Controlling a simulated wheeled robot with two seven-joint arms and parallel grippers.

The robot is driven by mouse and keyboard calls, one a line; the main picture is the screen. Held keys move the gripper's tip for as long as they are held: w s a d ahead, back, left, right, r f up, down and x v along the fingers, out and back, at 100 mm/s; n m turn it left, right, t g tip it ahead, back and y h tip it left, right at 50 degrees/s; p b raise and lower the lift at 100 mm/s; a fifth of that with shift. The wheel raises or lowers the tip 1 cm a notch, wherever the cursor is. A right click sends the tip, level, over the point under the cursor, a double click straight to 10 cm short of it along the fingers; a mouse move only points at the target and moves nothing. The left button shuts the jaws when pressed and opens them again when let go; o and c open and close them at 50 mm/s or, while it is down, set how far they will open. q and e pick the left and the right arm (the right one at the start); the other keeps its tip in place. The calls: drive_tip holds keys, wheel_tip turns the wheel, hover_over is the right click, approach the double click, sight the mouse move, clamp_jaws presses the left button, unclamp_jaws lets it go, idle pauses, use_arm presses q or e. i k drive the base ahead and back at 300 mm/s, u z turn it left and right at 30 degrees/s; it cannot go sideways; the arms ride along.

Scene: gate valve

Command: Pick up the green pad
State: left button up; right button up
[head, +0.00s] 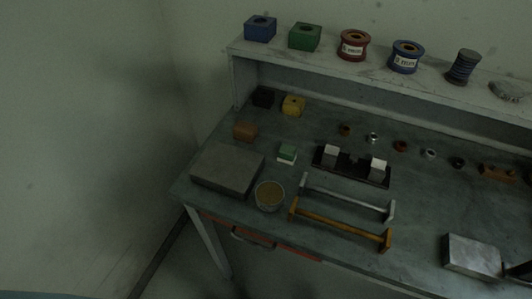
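A small green pad (288,149) with a pale lower layer lies on the grey-green workbench (330,125), left of its middle. It sits just behind a round cup (269,196) and to the right of a flat grey block, apart from both. Its upper face is unobstructed. Neither of my grippers can be made out in the head view.
A flat grey block (228,169) lies at the bench's left end. A dark base with two pale blocks (351,167) is right of the pad. Silver (346,198) and orange (340,223) bars lie in front. The raised back shelf (380,77) holds spools and blocks.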

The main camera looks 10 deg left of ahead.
sight(287, 154)
drive_tip(key=u, duration=1.35)
drive_tip(key=k, duration=1)
drive_tip(key=z, duration=1.15)
drive_tip(key=i, duration=0.5)
